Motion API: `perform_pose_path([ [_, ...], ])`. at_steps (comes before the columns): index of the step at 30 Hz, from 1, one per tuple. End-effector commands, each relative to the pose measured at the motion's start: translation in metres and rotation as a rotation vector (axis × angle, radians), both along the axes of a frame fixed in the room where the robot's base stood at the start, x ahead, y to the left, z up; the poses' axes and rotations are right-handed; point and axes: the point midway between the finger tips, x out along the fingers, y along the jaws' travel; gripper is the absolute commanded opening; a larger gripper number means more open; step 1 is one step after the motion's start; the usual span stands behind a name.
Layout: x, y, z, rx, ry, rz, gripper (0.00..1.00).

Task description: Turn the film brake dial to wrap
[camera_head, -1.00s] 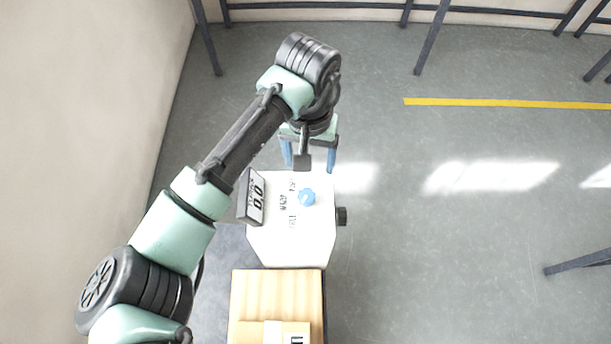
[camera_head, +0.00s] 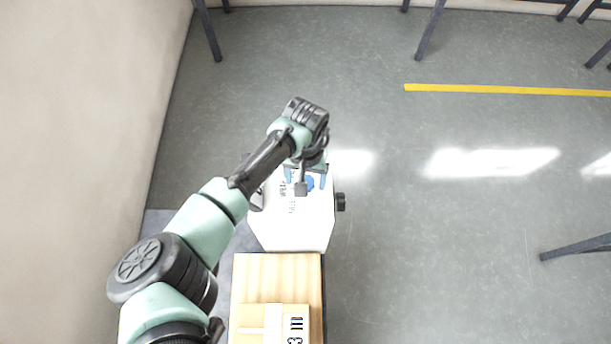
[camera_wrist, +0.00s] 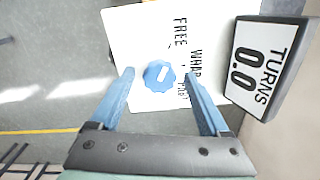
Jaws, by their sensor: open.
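The film brake dial is a blue scalloped knob (camera_wrist: 159,75) with a white pointer mark, on a white panel (camera_wrist: 150,28) printed FREE, WRAP and a third, partly hidden word. In the wrist view the pointer slants up and to the right. My gripper (camera_wrist: 160,76) is open, its two blue fingers on either side of the dial, apart from it as far as I can tell. In the head view my gripper (camera_head: 305,180) is over the white box, and the dial (camera_head: 310,184) is partly hidden behind it.
A counter display (camera_wrist: 262,65) reading TURNS 0.0 stands beside the right finger in the wrist view. A black side knob (camera_head: 341,202) sticks out of the box. A wooden block with a carton (camera_head: 260,317) is in front. Open floor lies to the right.

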Motion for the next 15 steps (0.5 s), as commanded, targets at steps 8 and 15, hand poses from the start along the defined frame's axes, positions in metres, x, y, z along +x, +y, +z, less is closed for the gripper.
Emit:
perform_pose_path([
  [8,-0.0003,-0.0003,-0.0002,0.0,0.001,-0.001,0.67],
  [15,-0.0002,-0.0004,0.0,0.0,0.001,-0.001,0.24],
])
